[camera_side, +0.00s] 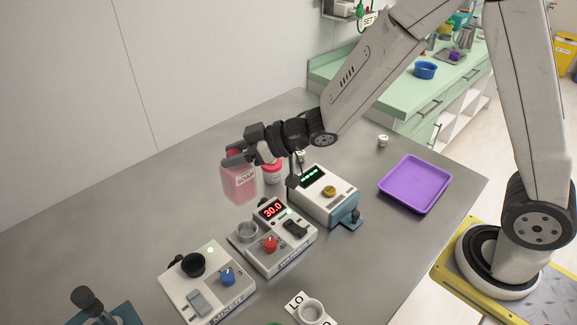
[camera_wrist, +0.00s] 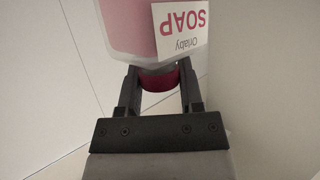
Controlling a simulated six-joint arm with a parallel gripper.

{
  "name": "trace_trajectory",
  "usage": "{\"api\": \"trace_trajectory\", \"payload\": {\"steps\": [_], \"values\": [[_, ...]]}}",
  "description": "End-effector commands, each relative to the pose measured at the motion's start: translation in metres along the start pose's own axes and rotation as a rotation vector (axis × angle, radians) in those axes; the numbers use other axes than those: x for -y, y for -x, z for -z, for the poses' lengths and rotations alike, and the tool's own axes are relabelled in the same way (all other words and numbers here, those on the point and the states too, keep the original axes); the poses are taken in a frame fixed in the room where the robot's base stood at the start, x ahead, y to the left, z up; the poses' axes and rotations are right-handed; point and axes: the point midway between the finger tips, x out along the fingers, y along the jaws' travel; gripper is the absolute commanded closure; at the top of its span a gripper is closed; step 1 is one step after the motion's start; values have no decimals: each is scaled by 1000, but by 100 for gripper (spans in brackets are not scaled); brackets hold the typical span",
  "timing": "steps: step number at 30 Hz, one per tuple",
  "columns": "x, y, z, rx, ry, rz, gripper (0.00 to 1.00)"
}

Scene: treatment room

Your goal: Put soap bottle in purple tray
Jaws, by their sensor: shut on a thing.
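The soap bottle (camera_side: 239,183) is pink and translucent with a white label reading SOAP. My gripper (camera_side: 238,155) is shut on its top end and holds it roughly upright. In the side view the bottle is at the back left of the grey table, beside the devices; whether its base clears the table is hard to tell. In the wrist view the bottle (camera_wrist: 135,28) fills the top, and my gripper (camera_wrist: 160,78) has its fingers on either side of its dark red neck. The purple tray (camera_side: 415,184) lies empty at the table's right side.
A white device with green lights (camera_side: 323,194) stands between bottle and tray. A timer showing 30.0 (camera_side: 272,237) and a mixer box (camera_side: 207,281) stand in front. A pink-red jar (camera_side: 272,172) is just right of the bottle. A small white vial (camera_side: 383,141) stands behind the tray.

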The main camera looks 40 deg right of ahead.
Motion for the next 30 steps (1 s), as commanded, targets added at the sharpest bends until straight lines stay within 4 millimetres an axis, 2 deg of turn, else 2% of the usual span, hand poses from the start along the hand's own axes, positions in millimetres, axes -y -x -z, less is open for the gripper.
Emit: {"api": "trace_trajectory", "payload": {"steps": [3,12,30], "values": [[-28,6,4,-5,-44,-110,100],[-90,28,2,-4,-149,-362,100],[-182,90,-21,-4,-326,-793,100]]}}
